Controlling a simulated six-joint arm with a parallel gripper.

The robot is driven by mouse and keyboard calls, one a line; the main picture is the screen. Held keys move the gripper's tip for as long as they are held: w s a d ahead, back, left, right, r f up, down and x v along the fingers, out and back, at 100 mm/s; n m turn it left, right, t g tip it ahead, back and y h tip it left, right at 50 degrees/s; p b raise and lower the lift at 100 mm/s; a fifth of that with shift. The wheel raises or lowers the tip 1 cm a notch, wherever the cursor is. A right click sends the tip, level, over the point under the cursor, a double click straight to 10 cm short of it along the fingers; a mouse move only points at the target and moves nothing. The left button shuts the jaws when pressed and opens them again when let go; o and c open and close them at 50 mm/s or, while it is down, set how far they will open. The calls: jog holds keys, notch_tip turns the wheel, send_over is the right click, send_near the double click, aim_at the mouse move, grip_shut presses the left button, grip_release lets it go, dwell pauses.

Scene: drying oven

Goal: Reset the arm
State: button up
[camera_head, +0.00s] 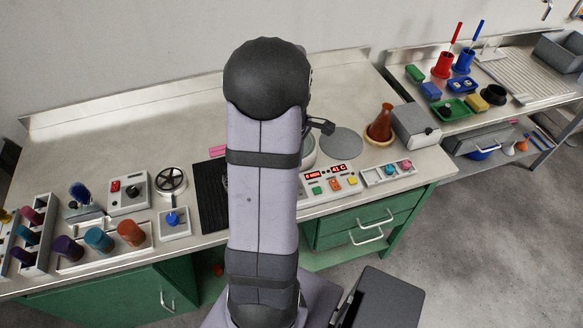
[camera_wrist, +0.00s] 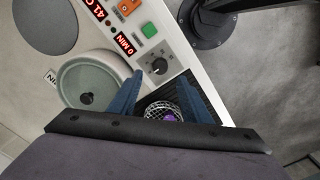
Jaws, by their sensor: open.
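In the wrist view my gripper (camera_wrist: 161,76) shows two blue fingers standing apart. A round mesh basket (camera_wrist: 160,108) with something purple in it shows between them, above or on a black ribbed mat (camera_wrist: 204,98); I cannot tell the gap to the fingers. A round grey-green drum with a lid and dark knob (camera_wrist: 92,84) stands left of the fingers. The white control panel (camera_wrist: 148,52) has red displays, buttons and a dial. In the head view my arm covers the middle of the bench and hides most of the drum (camera_head: 309,154) and the fingers.
On the bench (camera_head: 120,120), a brown flask (camera_head: 380,125) and a grey box (camera_head: 416,126) stand at right. The control panel (camera_head: 333,181) and a small tray (camera_head: 389,173) lie in front. Several colored jars (camera_head: 99,240) stand at left. The back left of the bench is clear.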

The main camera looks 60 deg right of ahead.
jog(key=m, duration=0.5)
jog(key=s+a+f+m+y, duration=0.25)
jog(key=a+m, duration=0.45)
jog(key=a, duration=0.5)
jog(key=w+a+r+n+h, duration=0.1)
jog(key=w+a+n, duration=0.4)
jog(key=a, duration=0.6)
jog(key=w+a+r+n+h, duration=0.1)
jog(key=w+a+r+n, duration=0.3)
jog(key=a, duration=0.8)
jog(key=w+n, duration=0.1)
jog(key=n, duration=0.1)
jog(key=shift+w+a+n, duration=0.2)
jog(key=shift+w+n, duration=0.15)
jog(key=shift+n, duration=0.05)
jog(key=shift+h, duration=0.25)
